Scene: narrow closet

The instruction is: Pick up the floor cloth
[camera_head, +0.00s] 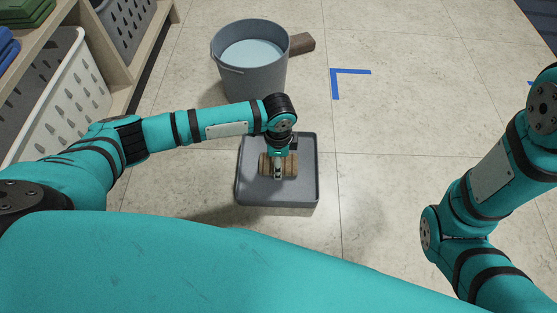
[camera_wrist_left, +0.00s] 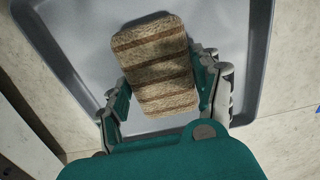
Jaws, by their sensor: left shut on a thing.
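The floor cloth (camera_head: 266,166) is a folded tan-brown bundle with darker stripes. It is over the middle of a shallow grey tray (camera_head: 256,191); I cannot tell whether it touches the tray floor. My left gripper (camera_head: 278,173) reaches down over the tray and is shut on the cloth. In the left wrist view the cloth (camera_wrist_left: 153,62) sits between the two fingers of the left gripper (camera_wrist_left: 165,95), with the grey tray (camera_wrist_left: 75,35) behind it. My right arm shows at the right, but its gripper is out of view.
A grey bucket (camera_head: 250,85) with pale blue liquid stands behind the tray, with a brown block (camera_head: 303,43) beside it. Shelving with baskets (camera_head: 45,95) lines the left side. Blue corner tape (camera_head: 350,72) marks the tiled floor, which is clear right of the tray.

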